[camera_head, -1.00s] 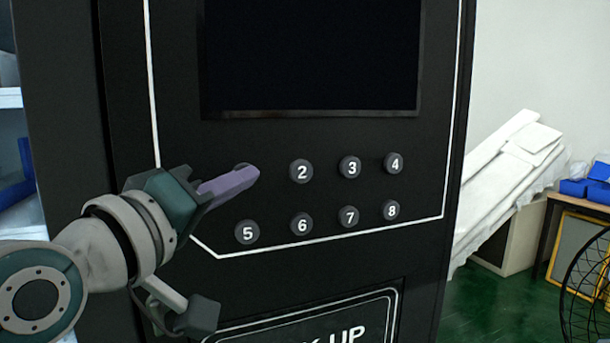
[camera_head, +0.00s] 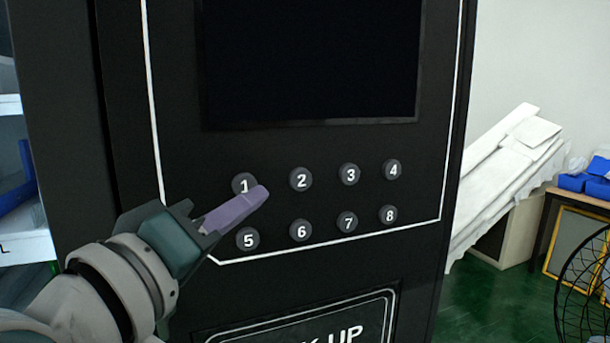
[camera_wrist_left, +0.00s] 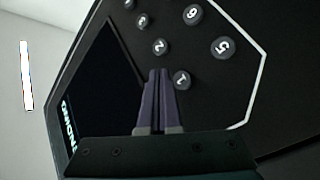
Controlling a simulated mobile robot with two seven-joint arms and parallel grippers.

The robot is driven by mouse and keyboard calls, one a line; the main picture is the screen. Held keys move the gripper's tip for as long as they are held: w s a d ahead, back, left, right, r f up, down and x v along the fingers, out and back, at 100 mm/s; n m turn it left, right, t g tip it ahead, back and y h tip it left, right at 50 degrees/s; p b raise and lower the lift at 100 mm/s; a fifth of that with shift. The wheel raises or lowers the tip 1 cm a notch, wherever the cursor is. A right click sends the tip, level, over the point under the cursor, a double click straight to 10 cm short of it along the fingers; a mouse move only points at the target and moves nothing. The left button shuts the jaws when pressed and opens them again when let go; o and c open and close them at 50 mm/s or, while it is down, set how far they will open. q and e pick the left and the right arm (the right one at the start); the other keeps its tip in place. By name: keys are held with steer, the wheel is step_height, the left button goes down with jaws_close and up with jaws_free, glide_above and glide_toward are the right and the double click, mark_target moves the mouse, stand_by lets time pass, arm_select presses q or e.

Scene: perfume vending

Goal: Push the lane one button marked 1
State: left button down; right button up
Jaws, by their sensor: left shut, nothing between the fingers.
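The button marked 1 (camera_head: 243,183) is a dark round knob with a white numeral, at the upper left of the keypad on the black machine (camera_head: 310,145). My left gripper (camera_head: 262,192) is shut and empty. Its purple fingertips overlap the lower right edge of button 1 in the head view. In the left wrist view the shut fingers (camera_wrist_left: 158,75) point at the panel, with button 1 (camera_wrist_left: 181,79) just right of the tips. I cannot tell whether they touch the panel. My right gripper is not in view.
Neighbouring buttons are 2 (camera_head: 301,180) to the right and 5 (camera_head: 248,239) below. A dark screen (camera_head: 310,60) is above, and a pick-up panel (camera_head: 320,325) is below. White boards (camera_head: 510,160) lean beyond the machine's right side.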

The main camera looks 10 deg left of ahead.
arm_select(q)
steer(key=shift+s+d+p, duration=0.35)
steer(key=shift+s+d, duration=0.3)
steer(key=shift+s, duration=0.3)
steer(key=shift+f, duration=0.1)
